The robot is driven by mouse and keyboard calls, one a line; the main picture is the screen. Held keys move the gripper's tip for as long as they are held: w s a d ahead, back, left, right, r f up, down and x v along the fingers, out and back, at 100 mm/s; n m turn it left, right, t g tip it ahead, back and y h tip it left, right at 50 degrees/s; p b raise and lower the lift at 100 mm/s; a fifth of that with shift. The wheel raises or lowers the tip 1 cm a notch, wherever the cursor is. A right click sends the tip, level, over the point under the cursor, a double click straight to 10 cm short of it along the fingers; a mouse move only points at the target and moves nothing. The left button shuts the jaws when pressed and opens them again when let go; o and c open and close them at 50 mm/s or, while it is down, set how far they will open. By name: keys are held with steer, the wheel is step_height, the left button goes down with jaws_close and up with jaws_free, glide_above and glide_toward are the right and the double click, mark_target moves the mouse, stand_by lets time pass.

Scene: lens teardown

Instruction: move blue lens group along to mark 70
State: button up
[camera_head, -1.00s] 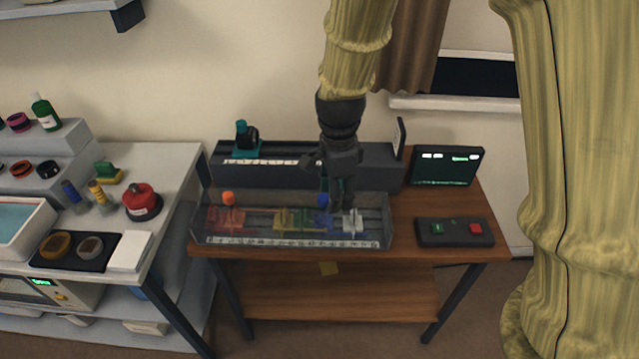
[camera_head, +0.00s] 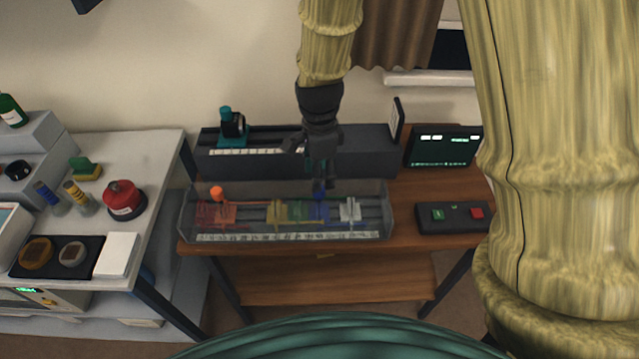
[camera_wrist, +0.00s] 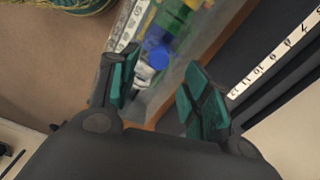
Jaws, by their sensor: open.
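The blue lens group (camera_head: 317,206) sits in the clear-walled trough (camera_head: 290,237) on the wooden bench, between a green group and a white one (camera_head: 350,209). It also shows as a blue knob in the wrist view (camera_wrist: 157,55). My gripper (camera_head: 322,186) is above the trough near the blue group, pointing down. In the wrist view its teal-padded fingers (camera_wrist: 158,92) are apart with nothing between them, and the blue knob lies beyond the fingertips. The scale strip (camera_head: 285,237) runs along the trough's front; its numbers are too small to read in the head view.
An orange-knobbed red group (camera_head: 217,211) and a yellow group (camera_head: 277,212) share the trough. Behind stands a dark rail unit (camera_head: 370,160) with a teal-based piece (camera_head: 231,130). A button box (camera_head: 453,216) and a screen (camera_head: 443,148) are at right.

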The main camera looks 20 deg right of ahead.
steer(key=shift+s+f+p, duration=0.1)
steer(key=shift+f+p, duration=0.35)
steer(key=shift+f, duration=2.15)
